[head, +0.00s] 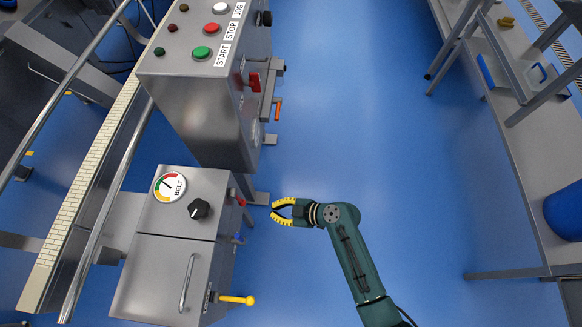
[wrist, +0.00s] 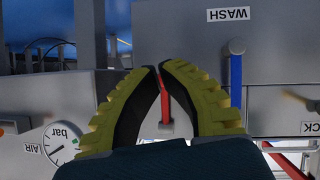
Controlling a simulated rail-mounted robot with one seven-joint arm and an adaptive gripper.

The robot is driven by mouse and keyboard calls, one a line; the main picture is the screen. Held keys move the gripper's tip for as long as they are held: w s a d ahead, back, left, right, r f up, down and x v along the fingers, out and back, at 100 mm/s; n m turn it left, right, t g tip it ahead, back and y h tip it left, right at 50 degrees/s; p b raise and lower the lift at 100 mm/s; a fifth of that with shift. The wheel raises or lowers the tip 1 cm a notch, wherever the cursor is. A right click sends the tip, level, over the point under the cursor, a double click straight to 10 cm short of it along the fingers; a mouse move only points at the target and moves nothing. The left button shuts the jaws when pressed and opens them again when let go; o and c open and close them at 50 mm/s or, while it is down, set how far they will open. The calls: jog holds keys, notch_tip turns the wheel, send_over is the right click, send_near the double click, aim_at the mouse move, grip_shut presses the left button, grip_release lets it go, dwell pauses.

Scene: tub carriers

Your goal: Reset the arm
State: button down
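My gripper (head: 273,211) has yellow ribbed fingers with dark inner faces and sits at the end of my green arm. It is in free air just right of the steel cabinets in the head view. In the wrist view the curved fingers bow apart at their middles, and their tips (wrist: 157,68) come together, nearly touching. Nothing is held between them. A red lever (wrist: 166,108) shows behind, through the space between the fingers.
The control cabinet (head: 205,110) has a red switch (head: 254,81). A blue lever (wrist: 236,78) hangs under the WASH label. Blue floor (head: 360,110) is open to the right, up to a steel bench (head: 530,150).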

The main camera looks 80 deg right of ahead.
jog(key=s+f, duration=0.3)
jog(key=shift+s, duration=0.3)
